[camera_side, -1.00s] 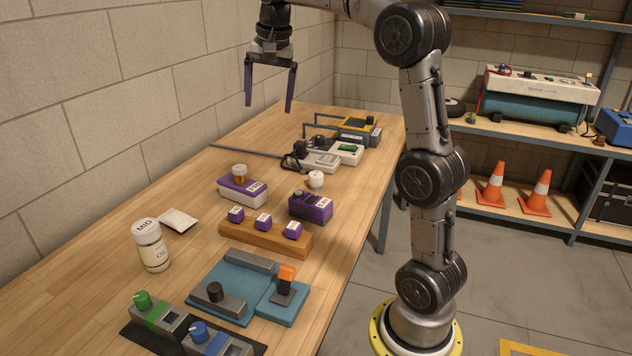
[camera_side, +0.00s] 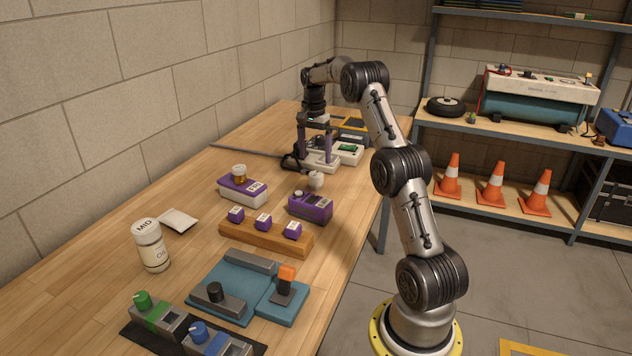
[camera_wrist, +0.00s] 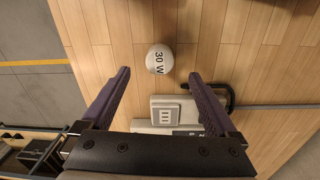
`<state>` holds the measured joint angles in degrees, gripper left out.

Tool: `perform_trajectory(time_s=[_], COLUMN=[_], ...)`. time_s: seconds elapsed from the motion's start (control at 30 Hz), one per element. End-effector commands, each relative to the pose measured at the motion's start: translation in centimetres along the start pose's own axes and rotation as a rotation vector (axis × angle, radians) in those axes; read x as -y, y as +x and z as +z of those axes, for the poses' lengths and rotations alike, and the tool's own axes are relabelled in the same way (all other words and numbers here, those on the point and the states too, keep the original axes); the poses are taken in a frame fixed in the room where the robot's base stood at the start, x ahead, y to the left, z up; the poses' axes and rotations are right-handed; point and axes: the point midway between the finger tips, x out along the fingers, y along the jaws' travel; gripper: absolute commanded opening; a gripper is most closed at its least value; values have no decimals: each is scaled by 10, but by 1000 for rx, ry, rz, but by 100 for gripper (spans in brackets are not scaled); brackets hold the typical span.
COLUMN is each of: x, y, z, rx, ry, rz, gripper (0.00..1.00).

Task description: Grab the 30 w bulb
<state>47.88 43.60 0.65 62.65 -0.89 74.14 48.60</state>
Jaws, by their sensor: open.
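The 30 W bulb (camera_wrist: 160,59) is a small white round piece with "30 W" printed on it, lying on the wooden table. In the side view the bulb (camera_side: 316,180) sits behind the purple box and in front of the white devices. My gripper (camera_wrist: 160,77) is open and empty, its purple fingers spread wide. In the wrist view the bulb shows between and just beyond the fingertips. In the side view my gripper (camera_side: 315,162) hangs pointing down over the white devices, a little behind the bulb, apart from it.
A white device (camera_wrist: 180,108) lies below the fingers. A purple box (camera_side: 310,207) stands close in front of the bulb. A purple and white box with an amber jar (camera_side: 242,190) is to the left. A dark rod (camera_side: 240,151) lies behind. Table is clear left of the bulb.

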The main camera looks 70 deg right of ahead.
Motion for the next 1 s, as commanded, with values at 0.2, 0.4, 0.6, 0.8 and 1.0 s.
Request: perform_trajectory(time_s=[0.2,0.4,0.6,0.8,1.0], x=[0,0,0,0,0], y=[25,41,69,79,79], z=[0,0,0,0,-1], rx=[0,2,1,0,-1], ry=[0,0,0,0,0], rz=[0,2,1,0,0], gripper=[94,94,94,94,89])
